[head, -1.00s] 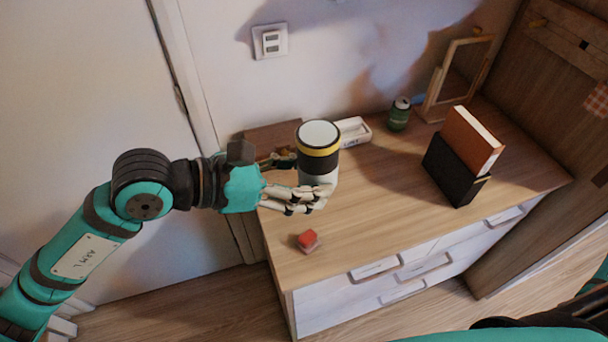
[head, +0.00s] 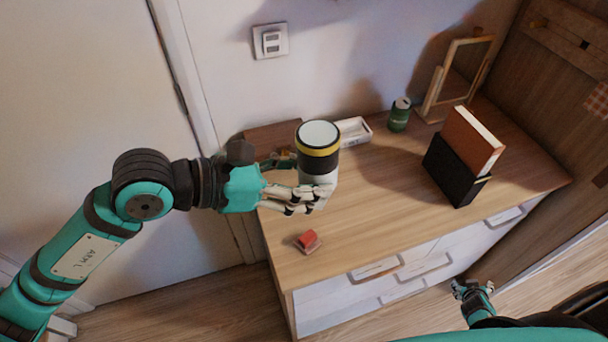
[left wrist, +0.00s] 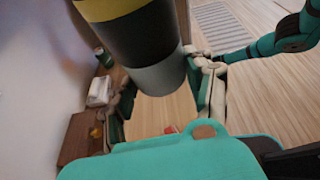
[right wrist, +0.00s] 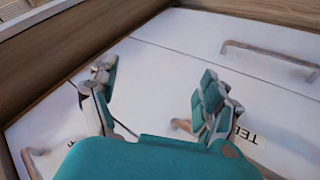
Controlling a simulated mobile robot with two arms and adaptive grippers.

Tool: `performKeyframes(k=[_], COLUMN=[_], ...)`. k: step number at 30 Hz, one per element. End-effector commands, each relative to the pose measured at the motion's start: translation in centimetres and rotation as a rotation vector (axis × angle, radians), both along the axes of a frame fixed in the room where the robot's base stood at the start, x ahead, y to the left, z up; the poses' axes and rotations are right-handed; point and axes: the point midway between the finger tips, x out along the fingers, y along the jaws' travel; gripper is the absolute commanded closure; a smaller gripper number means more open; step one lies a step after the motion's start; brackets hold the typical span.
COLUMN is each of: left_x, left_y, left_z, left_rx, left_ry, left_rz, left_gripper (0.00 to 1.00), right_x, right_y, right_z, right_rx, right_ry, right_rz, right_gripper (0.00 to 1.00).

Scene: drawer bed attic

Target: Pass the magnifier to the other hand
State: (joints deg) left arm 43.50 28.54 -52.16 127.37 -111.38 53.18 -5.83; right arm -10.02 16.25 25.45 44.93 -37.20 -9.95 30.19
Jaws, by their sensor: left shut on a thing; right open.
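The magnifier (head: 318,148) is a short upright cylinder with a pale round top, a yellow band, a black middle and a grey-white lower part. My left gripper (head: 312,197) is shut on its lower part and holds it over the left end of the dresser top. In the left wrist view the magnifier (left wrist: 135,45) stands between the fingers, its top cut off by the frame edge. My right gripper (head: 472,290) is low at the right, in front of the dresser and well apart from the magnifier. In the right wrist view its fingers (right wrist: 155,100) are spread, with nothing between them.
The front-middle top is clear. Drawer handles (head: 375,270) protrude.

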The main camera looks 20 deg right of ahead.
Motion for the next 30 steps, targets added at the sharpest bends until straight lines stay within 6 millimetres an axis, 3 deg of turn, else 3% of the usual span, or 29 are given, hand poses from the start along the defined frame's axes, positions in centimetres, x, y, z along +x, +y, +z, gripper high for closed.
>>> performKeyframes(k=[3, 9, 18, 24, 30], left_x=[0.0, 0.0, 0.0, 0.0, 0.0], left_y=[0.0, 0.0, 0.0, 0.0, 0.0], left_z=[0.1, 0.1, 0.1, 0.1, 0.1], left_rx=[-0.001, -0.001, -0.001, -0.001, -0.001], left_ry=[0.000, 0.000, 0.000, 0.000, 0.000], left_rz=[0.000, 0.000, 0.000, 0.000, 0.000], left_gripper=[0.83, 0.83, 0.83, 0.83, 0.83], right_x=[-1.7, -5.3, -12.4, -16.1, -17.4], right_y=[5.6, 14.9, 28.2, 33.9, 35.9], right_z=[-3.5, -8.2, -12.4, -13.2, -13.4], right_rx=[0.079, 0.208, 0.389, 0.467, 0.495], right_ry=[0.073, 0.189, 0.353, 0.424, 0.448], right_rz=[0.066, 0.176, 0.340, 0.415, 0.443], right_gripper=[0.19, 0.19, 0.19, 0.19, 0.19])
